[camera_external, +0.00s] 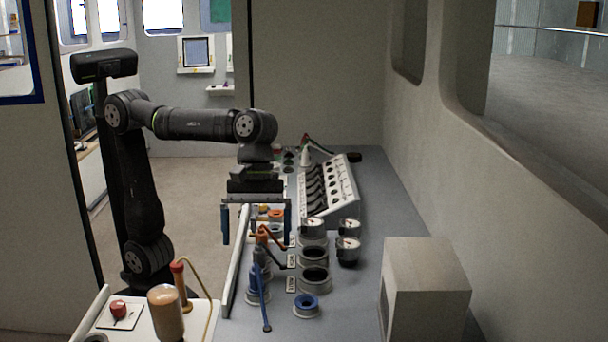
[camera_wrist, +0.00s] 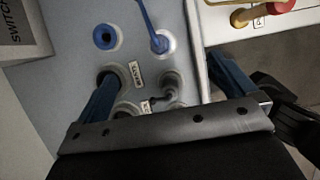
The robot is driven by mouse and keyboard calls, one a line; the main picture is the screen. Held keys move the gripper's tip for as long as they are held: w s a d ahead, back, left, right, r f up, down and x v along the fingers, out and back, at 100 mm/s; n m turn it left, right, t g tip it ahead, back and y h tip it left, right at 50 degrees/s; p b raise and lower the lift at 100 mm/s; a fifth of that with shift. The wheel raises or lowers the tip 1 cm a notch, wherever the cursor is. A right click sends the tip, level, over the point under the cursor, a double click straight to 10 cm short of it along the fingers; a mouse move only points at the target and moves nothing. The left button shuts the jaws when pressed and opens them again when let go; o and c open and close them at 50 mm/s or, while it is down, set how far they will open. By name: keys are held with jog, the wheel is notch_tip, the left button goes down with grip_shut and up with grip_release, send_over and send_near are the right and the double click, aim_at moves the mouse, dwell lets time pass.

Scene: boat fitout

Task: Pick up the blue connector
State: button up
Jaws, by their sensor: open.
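A blue ring-shaped piece (camera_external: 306,301), which looks like the blue connector, sits in a pale round base on the grey counter's near part. It also shows at the upper left in the wrist view (camera_wrist: 104,37). A valve with a long blue handle (camera_external: 265,312) stands to its left; the handle also shows in the wrist view (camera_wrist: 148,22). My gripper (camera_external: 256,240) points down with its two blue fingers wide apart and nothing between them. It is above the counter's left edge, farther back than the blue piece and apart from it.
An orange-handled valve (camera_external: 265,236), dark round ports (camera_external: 315,276) and gauges (camera_external: 347,248) crowd the counter. A sloped switch panel (camera_external: 328,188) stands behind. A beige box (camera_external: 428,290) is at right. A side panel at left holds a red knob (camera_external: 118,310).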

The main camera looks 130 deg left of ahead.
aim_at(256, 270)
jog(key=shift+s+a+r, duration=0.1)
jog(key=shift+r, duration=0.25)
jog(key=shift+c, duration=0.2)
jog(key=c, duration=1.1)
jog(key=w+d+r+m+g+y, duration=0.3)
jog(key=r+m, duration=0.1)
jog(key=r, duration=0.5)
jog(key=shift+m, duration=0.3)
notch_tip(256, 270, down, 17)
jog(key=shift+f, duration=0.1)
